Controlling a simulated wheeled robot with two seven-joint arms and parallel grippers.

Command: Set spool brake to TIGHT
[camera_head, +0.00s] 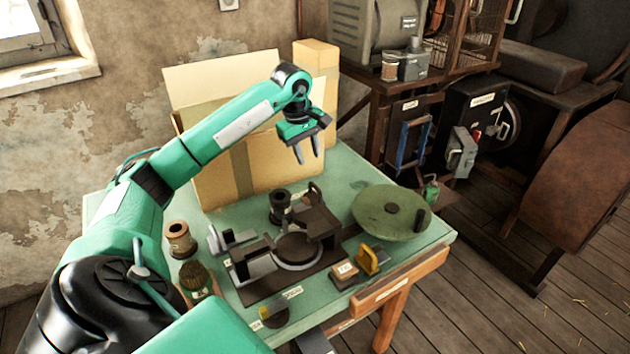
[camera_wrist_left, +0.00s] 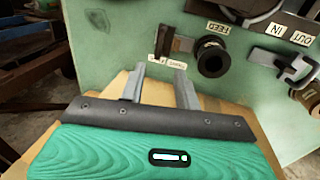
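My left gripper (camera_head: 309,152) is open and empty, held above the back of the green table, fingers pointing down. It also shows in the left wrist view (camera_wrist_left: 160,85) with its two fingers apart. A dark upright lever piece (camera_wrist_left: 178,43), which looks like the spool brake, stands beyond the fingertips and apart from them. A small white label (camera_wrist_left: 167,60) lies at its foot; its words and the lever's setting are too small to tell. A black spool (camera_wrist_left: 212,56) stands beside it; this spool (camera_head: 280,206) also shows in the head view. My right gripper is not in view.
The press (camera_head: 297,250) stands mid-table, with a green handwheel (camera_head: 392,212) on its right. A brown spool (camera_head: 180,240) and a brush (camera_head: 196,280) are at the left. A yellow-handled block (camera_head: 370,260) sits near the front edge.

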